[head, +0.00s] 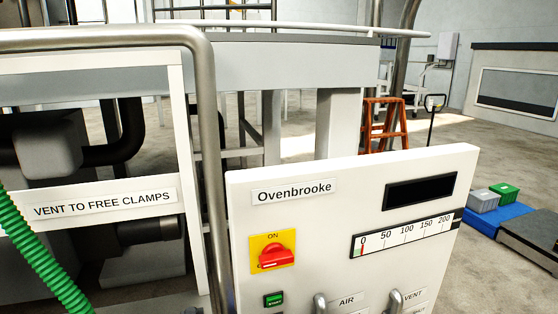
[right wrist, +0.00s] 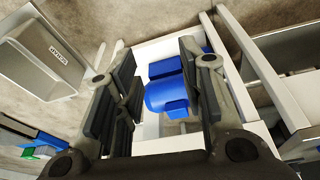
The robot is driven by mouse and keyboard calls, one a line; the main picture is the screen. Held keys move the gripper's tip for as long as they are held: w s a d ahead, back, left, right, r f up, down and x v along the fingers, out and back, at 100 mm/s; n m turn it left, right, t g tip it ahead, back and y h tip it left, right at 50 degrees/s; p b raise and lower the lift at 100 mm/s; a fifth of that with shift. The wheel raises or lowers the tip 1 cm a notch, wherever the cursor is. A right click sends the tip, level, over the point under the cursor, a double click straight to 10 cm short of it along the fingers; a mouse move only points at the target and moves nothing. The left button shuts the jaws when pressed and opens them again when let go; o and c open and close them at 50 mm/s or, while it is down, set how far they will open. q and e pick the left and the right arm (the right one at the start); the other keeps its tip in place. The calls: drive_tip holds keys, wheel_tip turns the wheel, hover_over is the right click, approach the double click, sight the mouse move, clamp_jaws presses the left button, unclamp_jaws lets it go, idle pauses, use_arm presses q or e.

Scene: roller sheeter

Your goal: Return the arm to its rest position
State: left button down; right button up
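My right gripper (right wrist: 158,70) shows in the right wrist view, its two dark padded fingers spread apart with a gap between them. A blue motor-like part (right wrist: 166,95) shows through that gap, behind the fingers on a white frame; I see no contact with it. Neither gripper is in the head view, and my left gripper is in no view. The control panel (head: 340,185) marked Ovenbrooke stands close in the head view. Its red rotary switch (head: 275,257) points sideways on a yellow plate marked ON. Below it are a green button (head: 273,300) and levers labelled AIR and VENT, cut off by the lower edge.
A bent metal rail (head: 211,150) stands left of the panel. A green coiled hose (head: 40,255) hangs at the far left, before the sign (head: 105,203) VENT TO FREE CLAMPS. Open floor lies behind right, with an orange step ladder (head: 384,125) and a blue pallet (head: 496,218).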

drive_tip(key=s+f+b, duration=0.1)
drive_tip(key=s+f, duration=0.1)
drive_tip(key=f, duration=0.6)
drive_tip(key=s+f+b, duration=0.2)
drive_tip(key=f, duration=0.5)
drive_tip(key=s+d+f+g+b, duration=0.1)
drive_tip(key=s+f+b, duration=0.1)
drive_tip(key=s+f, duration=0.6)
drive_tip(key=s+d+f+b, duration=0.2)
drive_tip(key=s+f, duration=0.5)
drive_tip(key=f, duration=0.5)
drive_tip(key=shift+s+d+f+g, duration=0.2)
drive_tip(key=shift+s+f+g, duration=0.05)
drive_tip(key=shift+s+g, duration=0.15)
